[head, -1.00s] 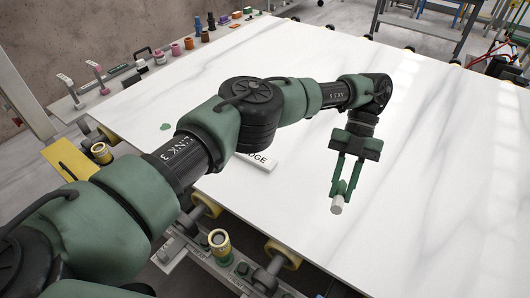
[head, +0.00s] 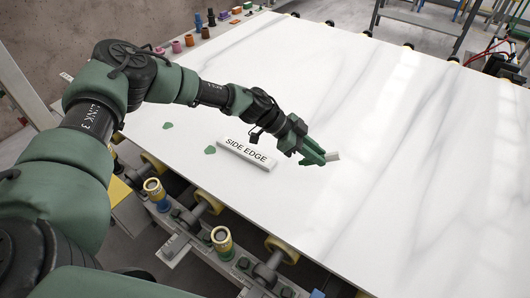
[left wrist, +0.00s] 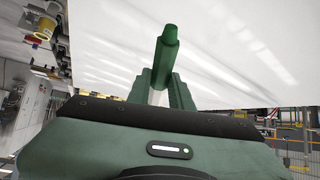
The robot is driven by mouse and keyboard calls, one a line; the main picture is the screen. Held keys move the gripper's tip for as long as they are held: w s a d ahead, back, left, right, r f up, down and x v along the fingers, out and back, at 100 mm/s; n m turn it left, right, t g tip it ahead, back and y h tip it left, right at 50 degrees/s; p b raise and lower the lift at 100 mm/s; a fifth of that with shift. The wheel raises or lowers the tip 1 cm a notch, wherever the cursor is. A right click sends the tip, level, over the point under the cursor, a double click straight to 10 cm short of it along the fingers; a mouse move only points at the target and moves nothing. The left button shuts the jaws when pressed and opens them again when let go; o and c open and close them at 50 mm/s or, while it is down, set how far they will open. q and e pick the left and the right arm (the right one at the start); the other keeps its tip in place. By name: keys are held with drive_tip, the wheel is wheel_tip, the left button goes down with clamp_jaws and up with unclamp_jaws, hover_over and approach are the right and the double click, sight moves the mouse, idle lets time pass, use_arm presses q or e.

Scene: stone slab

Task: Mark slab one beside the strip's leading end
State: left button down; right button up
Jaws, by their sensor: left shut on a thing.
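The white stone slab (head: 400,150) fills most of the head view. A pale strip lettered "SIDE EDGE" (head: 247,153) lies on it near its front-left edge. One green mark (head: 210,150) is on the slab just left of the strip's left end. Another green mark (head: 167,126) is farther up and left.
Roller supports and a rail with yellow-banded cups (head: 221,241) run along the slab's front edge. Several small coloured pieces (head: 189,40) stand along the far-left ledge. A metal frame (head: 430,22) stands behind. The slab's right side is clear.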

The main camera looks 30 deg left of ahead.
use_arm(q)
drive_tip(key=a+f+n+t+y, duration=0.2)
drive_tip(key=a+f+n, duration=0.2)
drive_tip(key=a+f, duration=0.1)
drive_tip(key=w+a+f+n+t+y+b, duration=0.1)
drive_tip(key=a+f+n+t+y, duration=0.2)
drive_tip(key=a+f+n, duration=0.1)
drive_tip(key=a+f+n+t+y, duration=0.3)
drive_tip(key=a+f+n, duration=0.2)
drive_tip(key=a+f, duration=0.2)
drive_tip(key=shift+w+a, duration=0.15)
drive_tip(key=shift+a, duration=0.3)
drive_tip(key=shift+f+b, duration=0.65)
drive_tip(key=shift+b, duration=0.15)
idle(1.5)
drive_tip(key=shift+w+d, duration=0.2)
drive_tip(key=shift+w, duration=1.25)
idle(2.2)
